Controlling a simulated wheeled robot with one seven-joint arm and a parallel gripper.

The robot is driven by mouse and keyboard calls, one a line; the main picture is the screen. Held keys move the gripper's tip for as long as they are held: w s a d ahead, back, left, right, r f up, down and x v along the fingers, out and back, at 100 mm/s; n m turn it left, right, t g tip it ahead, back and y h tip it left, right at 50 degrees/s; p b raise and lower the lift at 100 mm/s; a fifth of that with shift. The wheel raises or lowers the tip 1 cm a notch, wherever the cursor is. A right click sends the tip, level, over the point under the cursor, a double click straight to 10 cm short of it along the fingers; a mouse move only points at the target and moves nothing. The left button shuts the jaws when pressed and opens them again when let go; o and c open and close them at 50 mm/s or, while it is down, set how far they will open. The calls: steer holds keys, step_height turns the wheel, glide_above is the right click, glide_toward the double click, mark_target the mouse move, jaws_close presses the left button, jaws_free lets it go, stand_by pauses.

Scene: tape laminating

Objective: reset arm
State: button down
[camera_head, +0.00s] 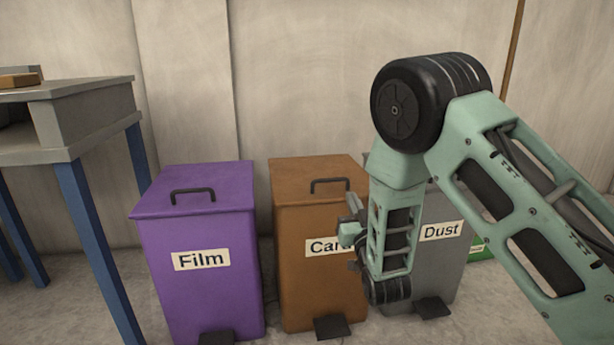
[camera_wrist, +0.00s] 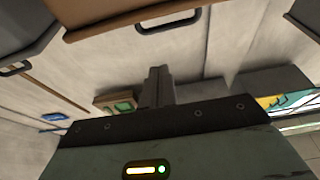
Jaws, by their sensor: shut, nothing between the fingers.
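My arm reaches in from the right in the head view and bends down in front of the bins. My gripper (camera_head: 346,228) points left, in front of the brown bin (camera_head: 300,195), and covers the end of its "Car..." label. In the wrist view my gripper (camera_wrist: 157,76) has its fingers together, with nothing between them. The brown bin's front edge and handle (camera_wrist: 168,20) show just beyond the fingertips, and I cannot tell the exact gap.
A purple bin (camera_head: 200,225) labelled "Film" stands left of the brown one. A grey bin (camera_head: 440,260) labelled "Dust" stands right, partly behind my arm. Pedals stick out at the floor. A grey table (camera_head: 95,95) with blue legs is far left. Something green (camera_head: 482,247) shows behind my arm.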

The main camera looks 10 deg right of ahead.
steer(key=s+a+r+n+g+y+p, duration=0.1)
steer(key=s+a+r+g+y+p, duration=0.15)
steer(key=s+a+g, duration=0.4)
steer(key=s+a+r+n+g+y+p, duration=0.1)
steer(key=s+a+g+y+p, duration=0.15)
steer(key=s+a+g, duration=0.4)
steer(key=s+d+r+n+g+h+p, duration=0.2)
steer(key=s+r+n+g, duration=0.15)
steer(key=s, duration=0.95)
steer(key=s+d+r+n+g+h+p, duration=0.25)
steer(key=s+g, duration=0.25)
steer(key=s, duration=0.7)
step_height(320, 180, up, 38)
steer(key=s+p, duration=0.1)
steer(key=p, duration=3.7)
steer(key=shift+r, duration=0.15)
